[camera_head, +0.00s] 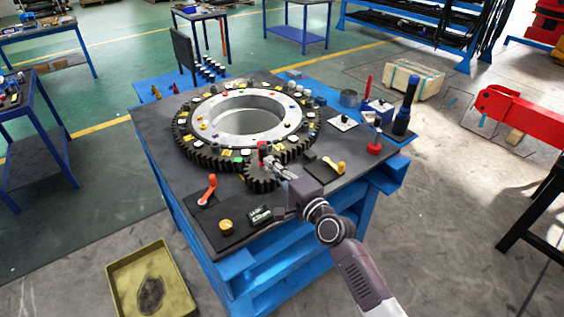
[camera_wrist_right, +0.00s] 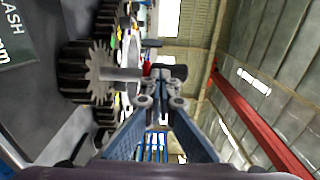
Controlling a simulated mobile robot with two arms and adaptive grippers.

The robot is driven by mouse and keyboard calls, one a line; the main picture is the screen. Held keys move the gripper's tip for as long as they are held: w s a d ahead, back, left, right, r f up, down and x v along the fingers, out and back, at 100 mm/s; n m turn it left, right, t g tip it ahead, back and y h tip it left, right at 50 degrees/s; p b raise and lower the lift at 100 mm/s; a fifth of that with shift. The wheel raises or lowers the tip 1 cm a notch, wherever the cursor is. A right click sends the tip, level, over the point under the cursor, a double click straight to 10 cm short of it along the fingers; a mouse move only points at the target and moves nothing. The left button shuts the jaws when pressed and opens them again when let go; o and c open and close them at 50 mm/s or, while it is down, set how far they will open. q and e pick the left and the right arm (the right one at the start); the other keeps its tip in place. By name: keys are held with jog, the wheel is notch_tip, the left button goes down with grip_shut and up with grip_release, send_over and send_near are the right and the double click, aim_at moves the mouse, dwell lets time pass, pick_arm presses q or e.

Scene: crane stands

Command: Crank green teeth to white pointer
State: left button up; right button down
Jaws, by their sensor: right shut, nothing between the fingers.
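The large dark ring gear (camera_head: 205,158) lies flat on the bench, with a bright metal inner ring and many coloured markers. A small dark pinion gear (camera_head: 262,180) meshes with its front edge; it also shows in the right wrist view (camera_wrist_right: 88,73). A red and black crank handle (camera_head: 262,150) stands over the pinion. My right gripper (camera_head: 272,164) is shut and empty, its tips close to the crank; in the right wrist view its fingertips (camera_wrist_right: 160,98) come together near it. I cannot tell whether they touch. The green teeth and white pointer are too small to make out surely. My left gripper is not in view.
The dark bench top (camera_head: 165,150) also holds an orange lever (camera_head: 208,188), a yellow lever (camera_head: 338,167), a yellow knob (camera_head: 226,227) and a red post (camera_head: 374,140). An olive bin (camera_head: 120,290) stands on the floor at front left.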

jog(key=shift+s+a+r, duration=0.1)
jog(key=shift+a, duration=0.25)
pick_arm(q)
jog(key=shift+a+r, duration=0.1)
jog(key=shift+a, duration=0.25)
pick_arm(e)
jog(key=a, duration=0.6)
jog(key=shift+w+a, duration=0.3)
jog(key=shift+a, duration=0.05)
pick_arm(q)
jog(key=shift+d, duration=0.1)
pick_arm(e)
jog(key=shift+d, duration=0.15)
